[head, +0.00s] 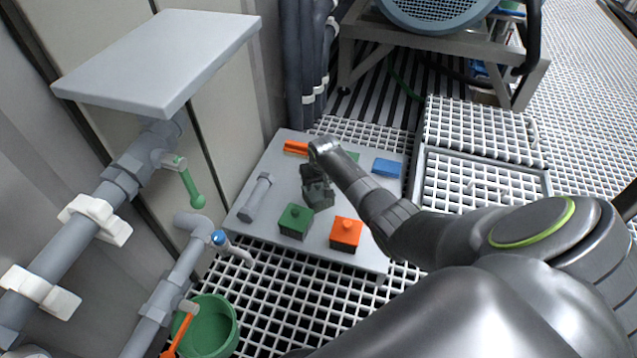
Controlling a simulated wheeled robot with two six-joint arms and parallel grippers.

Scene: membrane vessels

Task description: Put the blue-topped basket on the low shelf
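My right gripper (318,198) points down over a low grey board (262,228) that stands on the grating, probably the low shelf. Its fingers are dark and small, and I cannot tell whether they are apart or hold anything. A flat blue block or pad (389,167) lies at the board's far right, apart from the gripper. I cannot make out a blue-topped basket for certain. A green-topped basket (296,220) and an orange-topped basket (345,233) stand near the board's front edge, just nearer than the gripper. My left gripper is not in view.
A grey bar-like piece (258,196) lies at the board's left. An orange piece (296,147) and a partly hidden green piece (352,156) lie at its back. A green bucket (210,326) stands lower left by pipes with valves. A grey panel (165,60) juts out above left.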

